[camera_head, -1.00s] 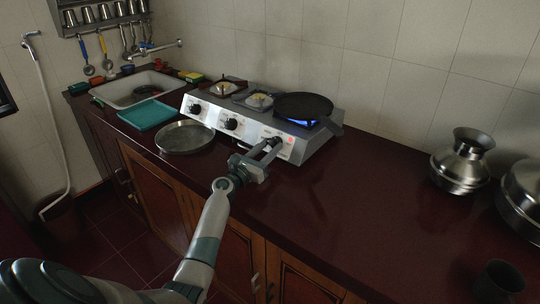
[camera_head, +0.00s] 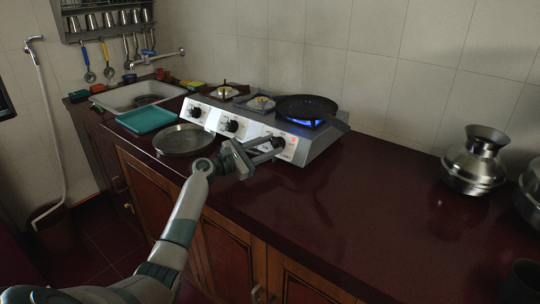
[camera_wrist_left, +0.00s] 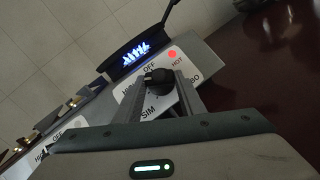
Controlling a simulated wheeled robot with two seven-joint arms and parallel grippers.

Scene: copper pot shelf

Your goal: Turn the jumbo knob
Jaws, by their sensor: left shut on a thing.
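The gas stove (camera_head: 318,149) stands on the counter with several black knobs on its sloped front. My left gripper (camera_head: 273,149) reaches the rightmost knob (camera_head: 279,143), below the lit burner. In the left wrist view this black knob (camera_wrist_left: 158,77) sits between my two fingers, and my left gripper (camera_wrist_left: 160,92) is shut on it. Labels OFF, HIGH and SIM partly show around the knob, and a red HOT spot (camera_wrist_left: 172,54) is beside it. A blue flame (camera_head: 304,122) burns under the black pan (camera_head: 306,105); it also shows in the left wrist view (camera_wrist_left: 137,53). My right gripper is not in view.
A round metal plate (camera_head: 184,139) and a teal tray (camera_head: 147,119) lie left of my gripper, by the sink (camera_head: 143,96). A metal pot (camera_head: 474,162) stands at the right. The counter (camera_head: 345,210) between stove and pot is clear.

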